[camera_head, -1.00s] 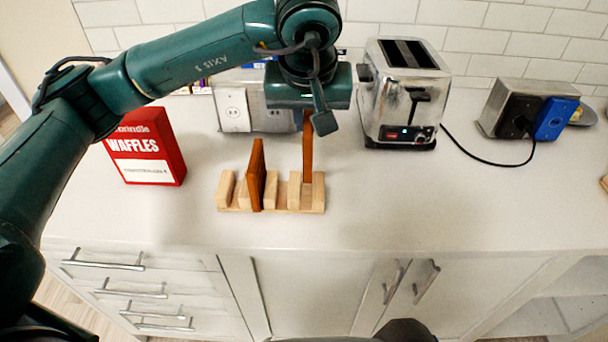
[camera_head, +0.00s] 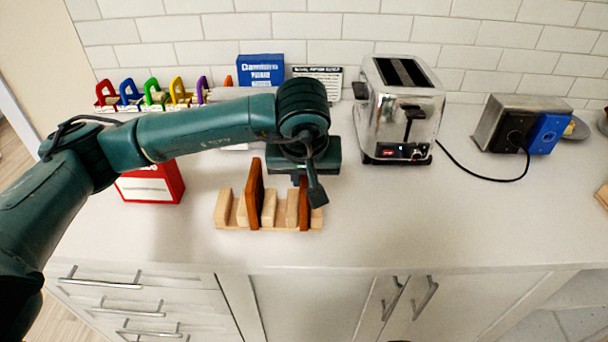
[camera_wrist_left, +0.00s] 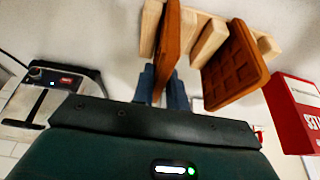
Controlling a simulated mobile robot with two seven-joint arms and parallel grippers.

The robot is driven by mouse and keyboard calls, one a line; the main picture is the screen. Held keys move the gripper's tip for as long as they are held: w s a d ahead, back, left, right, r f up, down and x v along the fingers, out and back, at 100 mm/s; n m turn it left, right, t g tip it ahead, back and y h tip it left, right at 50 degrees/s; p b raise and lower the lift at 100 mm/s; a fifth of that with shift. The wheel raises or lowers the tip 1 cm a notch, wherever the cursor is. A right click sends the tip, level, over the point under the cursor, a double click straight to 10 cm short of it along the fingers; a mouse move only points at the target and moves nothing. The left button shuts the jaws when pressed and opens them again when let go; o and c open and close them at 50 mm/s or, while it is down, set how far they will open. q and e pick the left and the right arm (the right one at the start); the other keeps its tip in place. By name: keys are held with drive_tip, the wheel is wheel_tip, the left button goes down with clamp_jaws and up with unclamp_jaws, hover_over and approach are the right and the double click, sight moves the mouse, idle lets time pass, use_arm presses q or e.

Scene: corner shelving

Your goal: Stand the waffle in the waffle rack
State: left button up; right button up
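The wooden waffle rack (camera_head: 235,224) stands on the counter with several upright light slats. One brown waffle (camera_head: 254,190) stands in its left part; its grid face shows in the wrist view (camera_wrist_left: 232,68). A second brown waffle (camera_head: 304,212) stands upright in the rack's right part, mostly hidden by my left wrist in the head view. In the wrist view this waffle (camera_wrist_left: 172,40) lies between the blue-grey fingers of my left gripper (camera_wrist_left: 163,88), which are shut on it. Its lower edge in the slot is hard to see. My right gripper is not in view.
A red waffle box (camera_head: 152,184) stands left of the rack, partly behind my arm. A chrome toaster (camera_head: 400,115) stands behind right. Coloured racks (camera_head: 155,95) and a blue box (camera_head: 261,70) are at the wall. The counter right of the rack is clear.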

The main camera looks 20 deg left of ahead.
use_arm(q)
drive_tip(key=o, duration=0.4)
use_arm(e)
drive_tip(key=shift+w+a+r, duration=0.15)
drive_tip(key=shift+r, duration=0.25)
use_arm(q)
drive_tip(key=shift+o, duration=0.2)
drive_tip(key=shift+r, duration=0.1)
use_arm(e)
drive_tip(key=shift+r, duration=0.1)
use_arm(q)
drive_tip(key=shift+r+p, duration=0.2)
drive_tip(key=shift+p, duration=0.2)
drive_tip(key=shift+s+r+b, duration=0.1)
drive_tip(key=shift+r+b, duration=0.2)
drive_tip(key=shift+r, duration=0.05)
drive_tip(key=b+v, duration=0.1)
drive_tip(key=v, duration=1)
drive_tip(key=shift+b, duration=0.3)
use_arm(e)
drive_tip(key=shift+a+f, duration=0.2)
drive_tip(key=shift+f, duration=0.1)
use_arm(q)
drive_tip(key=shift+s, duration=0.1)
